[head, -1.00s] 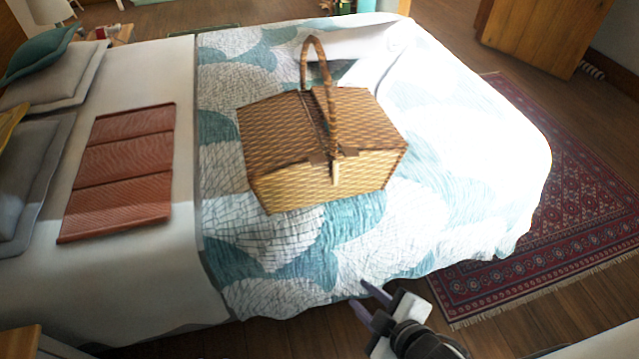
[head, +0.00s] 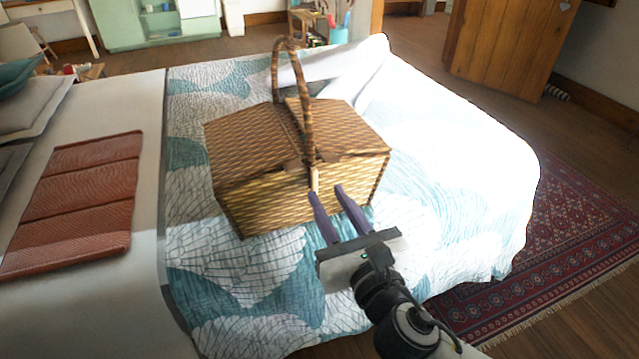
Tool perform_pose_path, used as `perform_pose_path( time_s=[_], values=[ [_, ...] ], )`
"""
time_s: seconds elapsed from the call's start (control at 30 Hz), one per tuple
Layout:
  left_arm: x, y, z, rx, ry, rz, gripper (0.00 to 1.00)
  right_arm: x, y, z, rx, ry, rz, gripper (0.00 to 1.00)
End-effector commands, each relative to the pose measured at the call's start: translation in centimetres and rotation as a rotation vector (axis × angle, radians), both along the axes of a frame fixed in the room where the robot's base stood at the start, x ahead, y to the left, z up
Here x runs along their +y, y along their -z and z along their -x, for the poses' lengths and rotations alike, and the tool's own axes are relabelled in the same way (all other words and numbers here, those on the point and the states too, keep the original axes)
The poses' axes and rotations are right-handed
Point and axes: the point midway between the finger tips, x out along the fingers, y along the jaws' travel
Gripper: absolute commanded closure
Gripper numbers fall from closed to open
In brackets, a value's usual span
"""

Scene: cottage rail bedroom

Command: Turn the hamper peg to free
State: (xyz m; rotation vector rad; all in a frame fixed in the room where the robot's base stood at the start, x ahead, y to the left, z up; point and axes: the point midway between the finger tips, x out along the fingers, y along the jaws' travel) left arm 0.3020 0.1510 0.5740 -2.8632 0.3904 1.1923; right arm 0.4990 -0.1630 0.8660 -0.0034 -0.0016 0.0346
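A wicker picnic hamper (head: 265,198) with a tall arched handle (head: 308,110) stands on the bed, its two lids lying closed. A small pale wooden peg (head: 314,179) stands upright at the front, just below the handle's foot. My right gripper (head: 327,192) reaches in from the lower right. Its two purple fingers are apart with nothing between them, and the tips are close to the peg and the hamper's front face. I cannot tell if a finger touches the peg. My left gripper is not in view.
The hamper sits on a teal and white quilt (head: 240,265) with clear room around it. A patterned rug (head: 570,235) is on the floor at right, and a wooden door (head: 505,45) stands behind.

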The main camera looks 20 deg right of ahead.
Motion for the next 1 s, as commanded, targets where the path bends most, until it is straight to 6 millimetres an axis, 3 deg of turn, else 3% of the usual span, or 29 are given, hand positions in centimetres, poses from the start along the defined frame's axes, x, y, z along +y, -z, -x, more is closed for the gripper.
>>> perform_pose_path(
  time_s=[0.1, 0.3, 0.67, 0.7, 0.87, 1.0],
  values=[
    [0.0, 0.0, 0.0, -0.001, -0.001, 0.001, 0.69, 0.1, -0.1, -2.3, -0.002, 0.002, 0.000, 0.72],
    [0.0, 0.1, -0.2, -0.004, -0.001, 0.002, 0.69, 0.2, 0.0, -4.8, 0.000, 0.000, -0.003, 0.72],
    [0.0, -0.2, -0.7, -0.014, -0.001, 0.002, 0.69, 0.2, 0.1, -5.5, 0.002, 0.001, -0.003, 0.72],
    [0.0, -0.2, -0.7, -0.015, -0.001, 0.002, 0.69, 0.2, 0.1, -5.5, 0.002, 0.000, -0.003, 0.74],
    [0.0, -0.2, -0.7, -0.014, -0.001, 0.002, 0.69, 0.2, 0.1, -5.5, 0.002, 0.000, -0.003, 1.00],
    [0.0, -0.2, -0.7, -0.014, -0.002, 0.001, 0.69, 0.2, 0.1, -5.5, 0.002, 0.000, -0.004, 1.00]
  ],
)
